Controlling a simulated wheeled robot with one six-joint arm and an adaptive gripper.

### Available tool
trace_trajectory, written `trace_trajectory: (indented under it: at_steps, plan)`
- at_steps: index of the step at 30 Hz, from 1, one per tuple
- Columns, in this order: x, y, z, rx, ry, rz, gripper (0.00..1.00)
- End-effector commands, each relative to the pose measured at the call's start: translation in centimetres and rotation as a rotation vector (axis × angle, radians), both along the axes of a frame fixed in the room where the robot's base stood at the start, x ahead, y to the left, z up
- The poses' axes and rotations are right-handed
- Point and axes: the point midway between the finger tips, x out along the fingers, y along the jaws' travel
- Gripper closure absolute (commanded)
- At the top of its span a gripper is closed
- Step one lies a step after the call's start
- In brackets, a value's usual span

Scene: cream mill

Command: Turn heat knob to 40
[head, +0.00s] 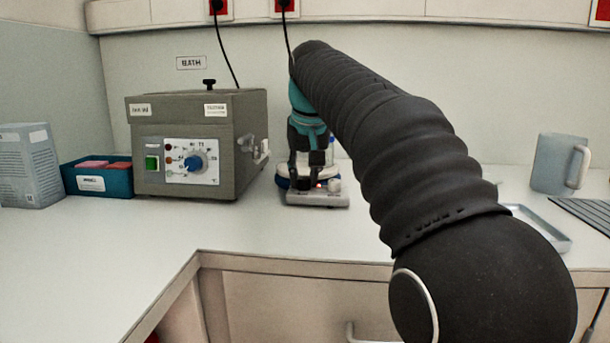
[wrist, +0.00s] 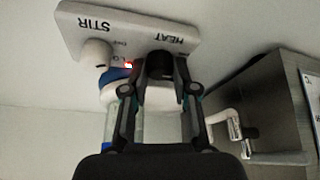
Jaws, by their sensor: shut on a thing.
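The hotplate stirrer (head: 322,201) stands on the bench at the middle of the head view. In the wrist view its front panel (wrist: 205,20) shows upside down with the words STIR and HEAT. The white stir knob (wrist: 97,52) is uncovered, and it also shows in the head view (head: 334,185). A small red light or display is lit between the knobs. My gripper (wrist: 160,72) is shut on the heat knob, below the HEAT label. The fingers hide most of that knob, so its pointer and scale cannot be read. In the head view my gripper (head: 303,178) reaches down at the stirrer's front left.
A grey BATH unit (head: 245,150) with a blue dial (head: 196,163) stands close to the left. A blue box (head: 97,190) and a grey carton (head: 30,165) are farther left. A jug (head: 555,165) is at right. The front bench is clear.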

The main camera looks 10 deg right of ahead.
Motion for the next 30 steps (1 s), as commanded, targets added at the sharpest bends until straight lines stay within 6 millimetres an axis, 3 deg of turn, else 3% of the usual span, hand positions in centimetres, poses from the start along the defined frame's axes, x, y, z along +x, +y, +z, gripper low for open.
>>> trace_trajectory:
  at_steps: [12, 28, 29, 30]
  plan:
    - [0.01, 0.17, -0.03, 0.001, 0.001, -0.197, 1.0]
    - [0.0, 0.14, -0.04, 0.0, 0.002, -0.224, 1.0]
    - [0.0, 0.14, -0.04, 0.0, 0.002, -0.224, 0.7]
    - [0.0, 0.14, -0.04, 0.0, 0.002, -0.224, 0.6]
